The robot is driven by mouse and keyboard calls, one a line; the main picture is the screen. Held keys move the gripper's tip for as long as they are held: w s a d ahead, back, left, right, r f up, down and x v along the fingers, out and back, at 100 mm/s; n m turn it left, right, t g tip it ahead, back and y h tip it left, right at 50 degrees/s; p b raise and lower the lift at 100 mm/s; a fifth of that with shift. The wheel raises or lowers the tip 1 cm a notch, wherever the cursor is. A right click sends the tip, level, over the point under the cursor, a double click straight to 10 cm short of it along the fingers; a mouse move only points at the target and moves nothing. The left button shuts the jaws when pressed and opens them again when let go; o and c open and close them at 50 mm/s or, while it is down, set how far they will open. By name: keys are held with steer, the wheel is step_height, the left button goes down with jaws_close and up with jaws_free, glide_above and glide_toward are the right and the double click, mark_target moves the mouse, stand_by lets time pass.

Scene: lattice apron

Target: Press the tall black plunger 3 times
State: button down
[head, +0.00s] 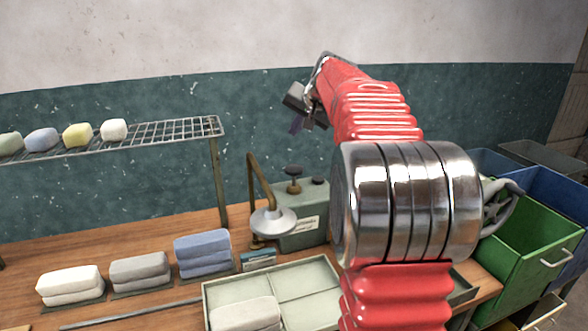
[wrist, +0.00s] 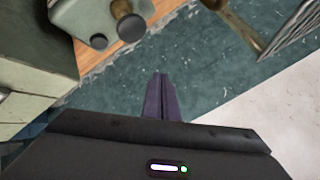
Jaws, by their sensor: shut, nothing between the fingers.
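The tall black plunger (head: 294,171) stands on a grey-green box (head: 303,238) on the wooden bench, with a dark round cap on a brass-toned stem. A shorter black knob (head: 318,181) sits to its right on the same box. In the wrist view the tall plunger (wrist: 130,26) is at the upper left, with the short knob (wrist: 98,41) beside it. My gripper (head: 297,127) is above the box, apart from the plunger. Its purple fingers show in the wrist view (wrist: 161,82), closed together and empty.
A wire rack (head: 170,131) holds several pale blocks at the left. Folded stacks (head: 203,252) and a divided tray (head: 308,276) lie in front. Green and blue bins (head: 520,250) stand at the right.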

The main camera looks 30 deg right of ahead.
mark_target(296, 169)
stand_by(0.4)
steer(key=shift+f, duration=4.3)
